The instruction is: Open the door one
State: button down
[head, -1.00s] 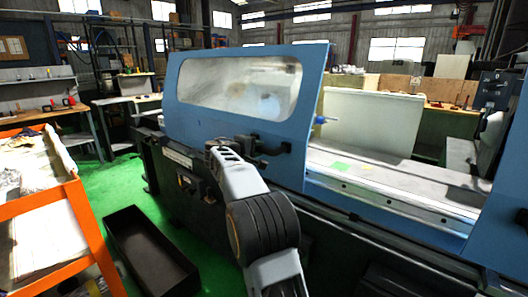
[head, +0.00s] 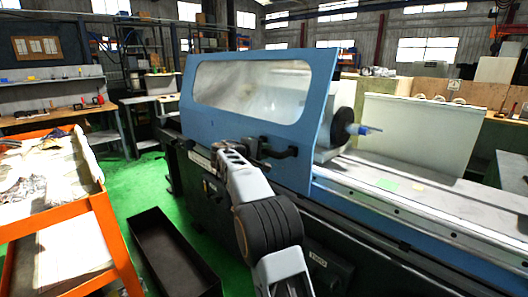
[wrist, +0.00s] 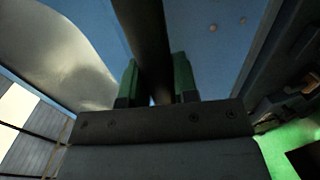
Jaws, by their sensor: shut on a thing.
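Door one is the blue sliding door (head: 210,120) with a long clear window, on the front of the grinder in the head view. Its black bar handle (head: 288,153) sits at the lower right of the door. My gripper (head: 257,148) is at the handle's left part, and my arm hides some of it. In the wrist view the dark handle bar (wrist: 148,40) runs between the green fingertips of my gripper (wrist: 156,85), which is shut on it. To the right of the door the grinder's opening shows the dark chuck (head: 343,122) and the bed.
An orange cart (head: 105,225) with papers stands at the left. A black open tray (head: 150,225) lies on the green floor between cart and grinder. Workbenches stand behind. Green floor is free beyond the tray.

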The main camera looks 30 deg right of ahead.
jog(key=c, duration=0.9)
grip_release()
jog(key=v, duration=1.3)
jog(key=shift+a+b, duration=0.3)
jog(key=shift+a, duration=0.05)
jog(key=shift+s+r, duration=0.1)
jog(key=shift+r, duration=0.05)
